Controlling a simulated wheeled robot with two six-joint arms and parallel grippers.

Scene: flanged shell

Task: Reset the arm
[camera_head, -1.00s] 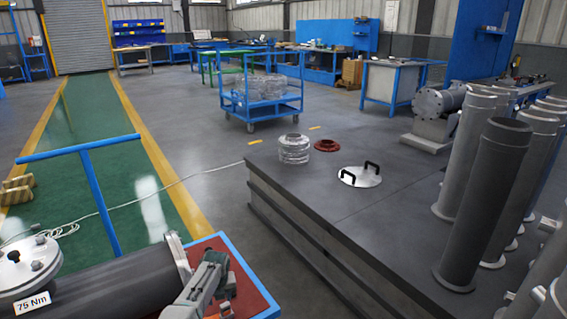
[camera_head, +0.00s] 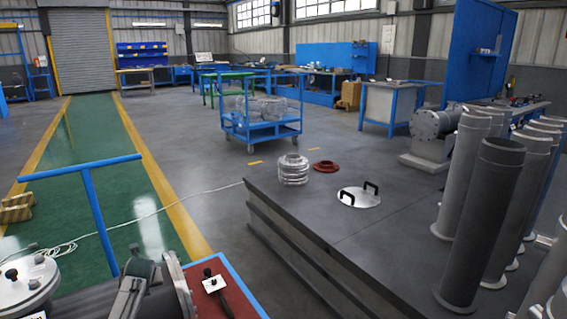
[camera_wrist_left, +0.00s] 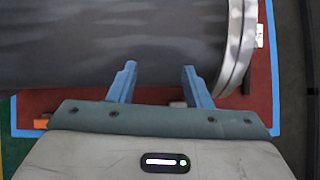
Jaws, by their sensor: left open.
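My left gripper (camera_wrist_left: 159,70) is open in the left wrist view, with two blue fingers apart and nothing between them. Its fingertips point toward the side of the dark cylindrical shell (camera_wrist_left: 90,45); whether they touch it I cannot tell. The shell's light metal flange (camera_wrist_left: 236,45) is to the right of the fingers. In the head view my left arm is at the bottom, over the shell, and hides part of it. The shell's flanged end (camera_head: 178,284) shows just right of the arm. My right gripper is not in view.
The shell lies on a red-topped cart with a blue rim (camera_head: 232,272). A black-handled tool (camera_head: 217,288) lies on it.

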